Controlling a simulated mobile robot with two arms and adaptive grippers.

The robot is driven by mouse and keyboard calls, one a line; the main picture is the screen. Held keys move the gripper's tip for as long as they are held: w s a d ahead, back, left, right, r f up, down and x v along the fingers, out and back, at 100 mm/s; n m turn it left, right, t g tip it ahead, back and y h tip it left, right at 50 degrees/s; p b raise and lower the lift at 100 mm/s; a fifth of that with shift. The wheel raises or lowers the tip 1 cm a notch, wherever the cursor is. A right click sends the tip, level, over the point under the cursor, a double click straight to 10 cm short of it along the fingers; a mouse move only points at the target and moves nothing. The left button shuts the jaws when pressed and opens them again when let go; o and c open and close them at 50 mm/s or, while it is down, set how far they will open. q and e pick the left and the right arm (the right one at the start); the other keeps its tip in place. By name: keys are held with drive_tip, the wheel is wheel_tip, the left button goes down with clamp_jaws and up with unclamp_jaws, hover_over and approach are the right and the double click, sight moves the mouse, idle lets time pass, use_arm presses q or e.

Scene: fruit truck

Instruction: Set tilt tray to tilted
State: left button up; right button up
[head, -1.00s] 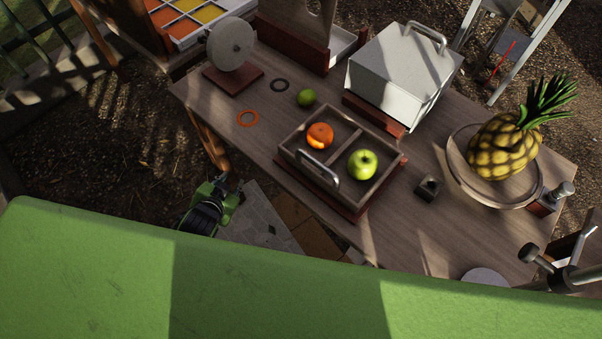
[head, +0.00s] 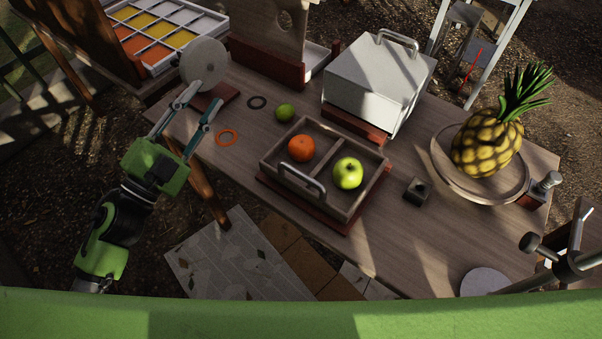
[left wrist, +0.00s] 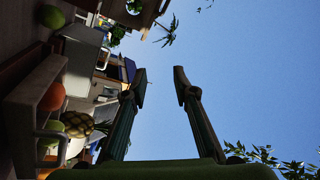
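The tilt tray (head: 345,207) is a wooden two-compartment tray on a reddish base on the table, with a metal handle (head: 303,181) on its near side. It looks about level with the table. An orange (head: 301,148) lies in its left compartment and a green apple (head: 348,173) in its right one. My left gripper (head: 197,104) is open and empty, left of the tray by the table's left end. In the left wrist view its two fingers (left wrist: 160,78) stand apart against the sky, with the tray (left wrist: 22,105) at the left edge. My right gripper is not in view.
A grey disc (head: 204,62) on a stand is close to my left fingers. A white box (head: 372,85) stands behind; a pineapple (head: 487,145) sits at right.

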use_arm(q)
drive_tip(key=s+d+m+g+h, duration=0.3)
drive_tip(key=d+m+g+h, duration=0.1)
drive_tip(key=m+g+h, duration=0.25)
drive_tip(key=m+g, duration=0.9)
approach(297, 176)
drive_tip(key=shift+y, duration=0.35)
drive_tip(key=p+x, duration=0.1)
drive_tip(key=x, duration=0.5)
drive_tip(key=p+x, duration=0.1)
drive_tip(key=x, duration=0.3)
drive_tip(key=shift+s+r+p, duration=0.1)
drive_tip(key=shift+r+p, duration=0.25)
drive_tip(key=shift+d+f, duration=0.15)
drive_tip(key=shift+d, duration=0.3)
clamp_jaws()
